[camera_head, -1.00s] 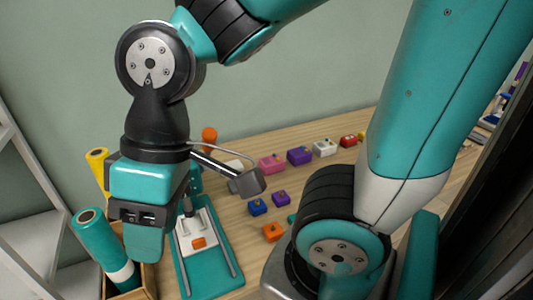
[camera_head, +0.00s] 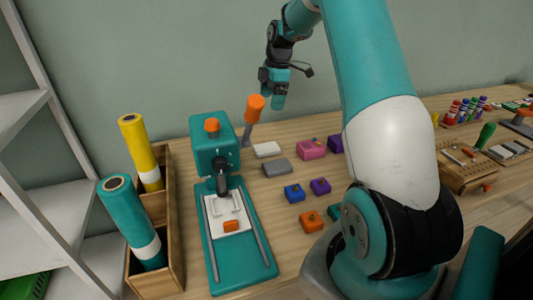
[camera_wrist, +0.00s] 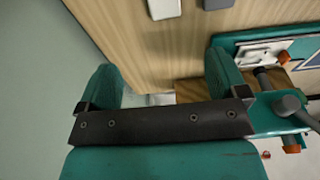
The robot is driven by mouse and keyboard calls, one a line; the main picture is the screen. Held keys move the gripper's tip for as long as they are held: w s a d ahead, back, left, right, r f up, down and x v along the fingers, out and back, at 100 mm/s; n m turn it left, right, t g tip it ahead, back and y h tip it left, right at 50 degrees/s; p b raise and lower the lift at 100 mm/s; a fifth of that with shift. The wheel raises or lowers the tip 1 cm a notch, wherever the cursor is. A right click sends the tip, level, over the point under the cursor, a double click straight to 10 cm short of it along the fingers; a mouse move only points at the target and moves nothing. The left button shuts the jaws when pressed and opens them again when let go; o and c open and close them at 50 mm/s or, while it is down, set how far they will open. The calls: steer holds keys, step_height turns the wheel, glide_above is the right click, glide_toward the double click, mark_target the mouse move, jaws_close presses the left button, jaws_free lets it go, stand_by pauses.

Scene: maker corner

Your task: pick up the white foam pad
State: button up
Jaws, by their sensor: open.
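The white foam pad (camera_head: 266,149) lies flat on the wooden table, behind a grey pad (camera_head: 277,167) and to the right of the teal press (camera_head: 212,150). In the wrist view the white pad (camera_wrist: 163,8) is partly cut off by the top edge, with the grey pad (camera_wrist: 216,3) to its right. My gripper (camera_head: 278,101) hangs in the air above the back of the table, apart from the pad. In the wrist view its two teal fingers (camera_wrist: 164,80) are spread wide, and no held object shows between them.
Pink (camera_head: 311,149), blue (camera_head: 294,193) and purple (camera_head: 320,186) blocks lie to the right and front. A wooden box (camera_head: 168,210) holds yellow and teal rolls at the left. The wall is close behind.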

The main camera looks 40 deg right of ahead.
glide_above(267, 147)
steer(key=f, duration=1.1)
steer(key=shift+w+d+f+p, duration=0.3)
steer(key=shift+f+p, duration=0.05)
steer(key=shift+p, duration=0.05)
steer(key=shift+s+a+f+p, duration=0.15)
steer(key=shift+f+p, duration=0.05)
steer(key=shift+f, duration=1.15)
steer(key=shift+s+a+f+p, duration=0.1)
steer(key=shift+s+f+p, duration=0.1)
steer(key=shift+f, duration=1.15)
steer(key=shift+f, duration=0.1)
steer(key=c, duration=1)
